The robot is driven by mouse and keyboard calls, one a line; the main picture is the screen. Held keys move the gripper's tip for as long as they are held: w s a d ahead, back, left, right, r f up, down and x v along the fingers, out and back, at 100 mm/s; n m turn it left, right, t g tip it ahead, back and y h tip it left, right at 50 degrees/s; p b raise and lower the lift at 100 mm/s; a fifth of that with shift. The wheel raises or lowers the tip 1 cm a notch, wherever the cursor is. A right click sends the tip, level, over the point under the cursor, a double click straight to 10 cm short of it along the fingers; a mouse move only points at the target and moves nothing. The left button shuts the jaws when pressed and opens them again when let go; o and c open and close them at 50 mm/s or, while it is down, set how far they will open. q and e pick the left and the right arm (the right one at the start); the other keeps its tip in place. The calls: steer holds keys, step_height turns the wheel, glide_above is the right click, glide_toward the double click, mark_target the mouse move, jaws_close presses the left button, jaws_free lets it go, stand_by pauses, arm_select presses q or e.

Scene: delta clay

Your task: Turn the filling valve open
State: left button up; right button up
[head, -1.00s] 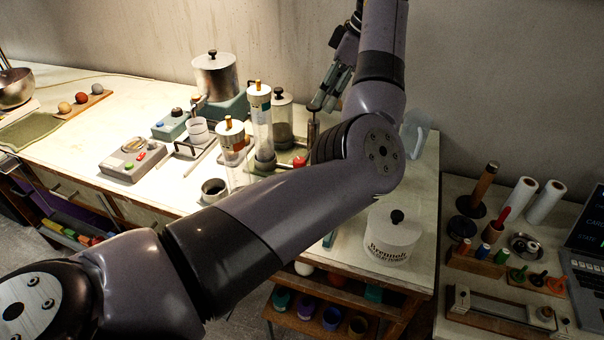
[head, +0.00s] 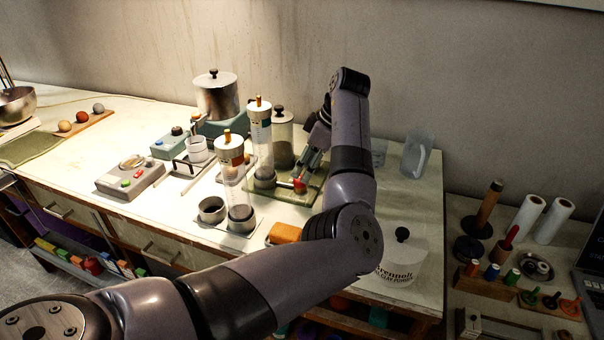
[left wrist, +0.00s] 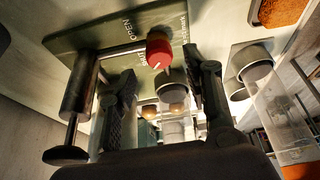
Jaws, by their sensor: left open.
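The filling valve is a red knob (left wrist: 158,50) with a pale mark on it. It sits on a green plate (left wrist: 75,40) lettered "OPEN" in the left wrist view. My left gripper (head: 306,172) is tilted down close to the knob. In the left wrist view its two fingers (left wrist: 167,78) are spread and empty, with the knob just beyond the tips and between them. I cannot tell whether they touch. My right gripper is not in view.
Clear cylinders (head: 260,145) with dark contents stand just left of the gripper. A white lidded tub (head: 402,255) and a clear jug (head: 417,153) stand to the right. An orange block (head: 284,232) lies in front.

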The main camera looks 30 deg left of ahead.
mark_target(300, 178)
arm_select(q)
steer(key=shift+x, duration=1.9)
steer(key=shift+c, duration=0.4)
jaws_close()
steer(key=shift+r+m+p, duration=0.15)
steer(key=shift+m+p, duration=0.15)
steer(key=shift+p, duration=0.55)
steer(key=m+t+p, duration=0.1)
steer(key=m+p, duration=0.3)
steer(key=p, duration=0.3)
steer(key=m+t+h+p, duration=0.1)
steer(key=m+t+p, duration=0.1)
steer(key=m+p, duration=0.3)
steer(key=m+t+h+p, duration=0.1)
steer(key=m+p, duration=0.3)
steer(key=p, duration=0.4)
steer(key=shift+s+a+r+m+t+p, duration=0.1)
steer(key=shift+s+a+m+t+p, duration=0.1)
steer(key=shift+s+m+t+p, duration=0.15)
steer(key=shift+m+h+p, duration=0.4)
steer(key=shift+m+p, duration=0.6)
steer(key=shift+m, duration=0.05)
steer(key=shift+m+t+h+p, duration=0.3)
steer(key=shift+m+p, duration=0.25)
steer(key=shift+m, duration=0.15)
steer(key=shift+f, duration=0.25)
